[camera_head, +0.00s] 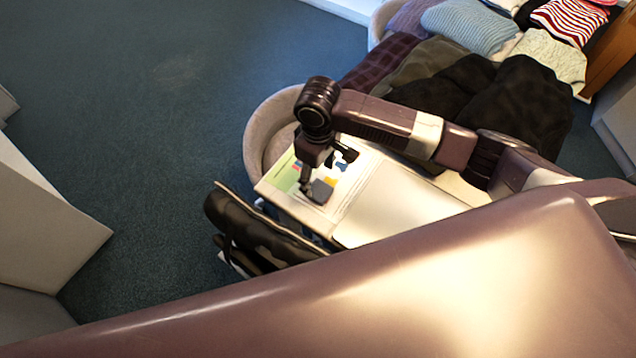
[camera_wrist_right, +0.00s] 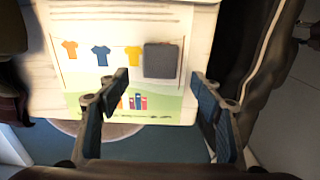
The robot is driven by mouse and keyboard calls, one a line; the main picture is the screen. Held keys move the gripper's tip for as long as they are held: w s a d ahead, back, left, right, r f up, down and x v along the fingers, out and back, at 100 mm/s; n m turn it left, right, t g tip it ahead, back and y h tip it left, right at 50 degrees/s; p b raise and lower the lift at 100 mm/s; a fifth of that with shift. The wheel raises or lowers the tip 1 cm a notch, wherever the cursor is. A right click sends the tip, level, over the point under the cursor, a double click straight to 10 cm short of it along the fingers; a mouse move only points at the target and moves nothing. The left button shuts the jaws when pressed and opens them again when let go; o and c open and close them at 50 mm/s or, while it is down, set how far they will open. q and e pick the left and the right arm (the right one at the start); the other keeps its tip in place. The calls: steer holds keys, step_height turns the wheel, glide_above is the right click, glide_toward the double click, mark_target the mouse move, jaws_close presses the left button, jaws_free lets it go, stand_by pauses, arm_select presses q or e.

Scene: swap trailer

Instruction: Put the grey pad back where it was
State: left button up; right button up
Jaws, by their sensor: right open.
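The grey pad (camera_wrist_right: 161,61) is a small dark square with rounded corners. It lies flat on a printed sheet (camera_wrist_right: 75,20) with coloured clothes drawings, to the right of a yellow shirt drawing. The pad also shows in the head view (camera_head: 322,191), beside my right gripper. My right gripper (camera_head: 326,175) is over the sheet near the table's left end. In the right wrist view my right gripper (camera_wrist_right: 160,78) is open and empty, with its fingers apart on either side of the pad's line, and the pad lies just beyond the tips. My left gripper is not in view.
A plain silver-white panel (camera_head: 405,205) lies on the table right of the sheet. A black bag (camera_head: 255,228) stands against the table's near left side. A beige rounded chair (camera_head: 258,135) and piles of folded clothes (camera_head: 465,35) are behind. Blue carpet (camera_head: 150,110) is clear at left.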

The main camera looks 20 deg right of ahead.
mark_target(318, 189)
step_height(318, 189, up, 6)
steer(key=shift+f, duration=0.15)
stand_by(0.6)
